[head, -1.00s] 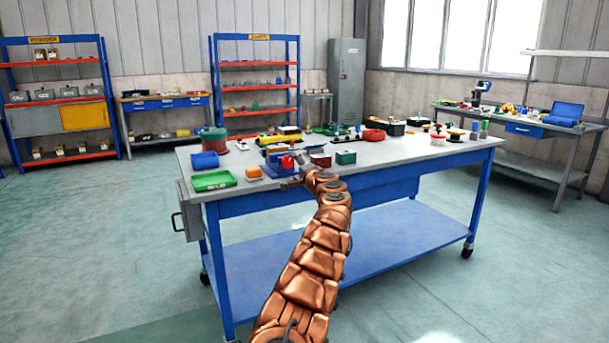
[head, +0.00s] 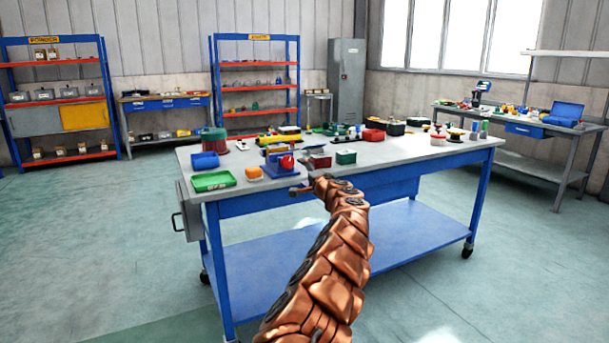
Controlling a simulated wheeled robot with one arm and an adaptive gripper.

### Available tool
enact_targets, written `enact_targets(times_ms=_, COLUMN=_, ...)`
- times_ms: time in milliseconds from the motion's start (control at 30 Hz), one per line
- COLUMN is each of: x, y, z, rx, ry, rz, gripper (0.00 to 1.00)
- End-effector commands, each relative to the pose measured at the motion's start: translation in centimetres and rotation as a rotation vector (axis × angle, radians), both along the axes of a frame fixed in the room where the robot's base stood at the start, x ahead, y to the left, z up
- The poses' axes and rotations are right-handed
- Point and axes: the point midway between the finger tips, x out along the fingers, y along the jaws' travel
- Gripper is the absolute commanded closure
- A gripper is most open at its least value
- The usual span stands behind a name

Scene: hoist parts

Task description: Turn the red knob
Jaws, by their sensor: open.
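The red knob (head: 287,161) is on the front of a blue fixture (head: 273,170) near the front edge of the workbench, left of its middle. My gripper (head: 294,192) is at the end of my copper-coloured arm, at the bench's front edge, below and in front of the knob and apart from it. It is open and looks empty. The fingers are small in the picture, and my arm does not cover the knob.
The front right of the top is clear.

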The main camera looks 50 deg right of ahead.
Motion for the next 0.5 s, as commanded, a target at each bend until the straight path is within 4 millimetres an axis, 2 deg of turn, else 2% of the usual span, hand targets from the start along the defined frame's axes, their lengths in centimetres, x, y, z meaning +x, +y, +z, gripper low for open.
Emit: enact_targets(times_ms=500, x=-0.56, y=0.72, z=0.12, rx=-0.004, ry=0.001, rz=0.008, gripper=0.23)
